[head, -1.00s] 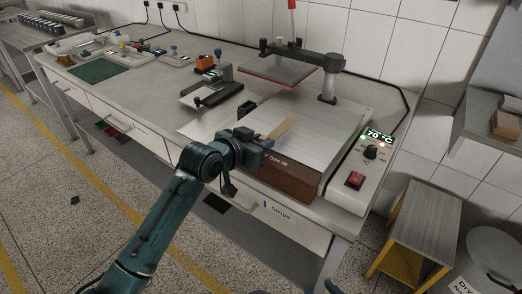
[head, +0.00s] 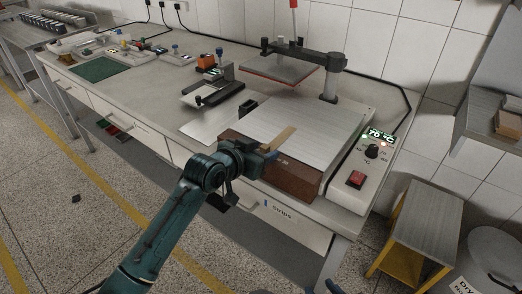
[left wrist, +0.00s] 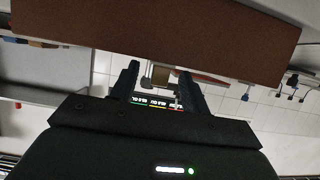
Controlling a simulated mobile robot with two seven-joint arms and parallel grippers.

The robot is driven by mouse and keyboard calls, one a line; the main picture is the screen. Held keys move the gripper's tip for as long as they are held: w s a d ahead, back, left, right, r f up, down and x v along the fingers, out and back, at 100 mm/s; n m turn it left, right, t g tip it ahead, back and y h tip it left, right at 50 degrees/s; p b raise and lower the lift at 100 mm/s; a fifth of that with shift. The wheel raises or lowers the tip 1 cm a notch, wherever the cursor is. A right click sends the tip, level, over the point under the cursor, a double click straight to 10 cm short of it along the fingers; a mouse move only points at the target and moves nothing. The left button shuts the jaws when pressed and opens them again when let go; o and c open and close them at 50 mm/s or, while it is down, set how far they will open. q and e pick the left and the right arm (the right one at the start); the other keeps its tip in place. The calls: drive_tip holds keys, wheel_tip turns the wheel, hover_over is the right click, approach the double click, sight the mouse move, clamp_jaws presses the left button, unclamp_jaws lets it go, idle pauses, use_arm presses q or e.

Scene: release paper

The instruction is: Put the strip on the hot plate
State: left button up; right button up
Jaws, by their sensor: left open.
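The tan strip (head: 284,137) shows in the head view over the front left part of the hot plate (head: 325,135), slanting away from my left gripper (head: 268,153). It appears to lie on the metal surface. My left gripper is open at the plate's front edge, by the strip's near end. Whether the strip touches a finger is hidden. In the left wrist view the two fingers (left wrist: 158,72) stand apart below the plate's brown front side (left wrist: 150,38); I cannot make out the strip there. My right gripper is not in view.
A control box (head: 355,180) with a 70 °C display sits right of the plate. A raised press plate (head: 283,68) on a post stands behind it. A small black stand (head: 215,95) is to the left.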

use_arm(q)
drive_tip(key=shift+r, duration=0.25)
drive_tip(key=v, duration=1.2)
drive_tip(key=s+a+f+n+y, duration=0.2)
drive_tip(key=s+a+f, duration=0.1)
drive_tip(key=s+f, duration=0.6)
drive_tip(key=s+a+f+n+y, duration=0.1)
drive_tip(key=s+a+f, duration=0.3)
drive_tip(key=s+f, duration=0.5)
wheel_tip(320, 180, down, 3)
drive_tip(key=shift+s+f+n+y, duration=0.15)
drive_tip(key=shift+s+n+y, duration=0.25)
drive_tip(key=shift+y, duration=0.1)
drive_tip(key=shift+s+a+r+p, duration=0.2)
drive_tip(key=shift+a+p, duration=0.25)
drive_tip(key=shift+p, duration=1.05)
use_arm(e)
drive_tip(key=shift+s+d+r+g+h, duration=0.1)
drive_tip(key=shift+s+d+g+h, duration=0.2)
drive_tip(key=shift+d, duration=0.2)
